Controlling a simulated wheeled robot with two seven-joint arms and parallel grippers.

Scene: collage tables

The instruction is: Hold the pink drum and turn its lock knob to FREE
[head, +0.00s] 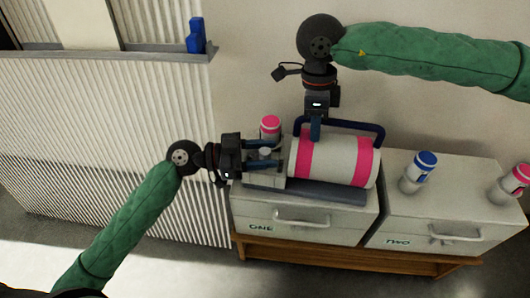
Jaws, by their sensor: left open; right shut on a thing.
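The pink drum (335,160) is a white cylinder with two pink bands. It lies on its side in a dark cradle (335,192) on the cabinet top, with a dark blue handle (362,127) arched over it. My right gripper (316,132) comes down from above and is shut on the handle near its left end. My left gripper (275,154) points right at the drum's left end, with its fingers open around or beside a small pale knob (265,152). I cannot tell if they touch it. The knob's markings are too small to read.
A pink-topped bottle (270,128) stands behind my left gripper. A blue-topped bottle (418,172) and another pink-topped bottle (512,184) stand to the right. The cabinet has drawers marked ONE (262,227) and TWO (398,242). A blue object (196,36) sits on a ledge at the upper left.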

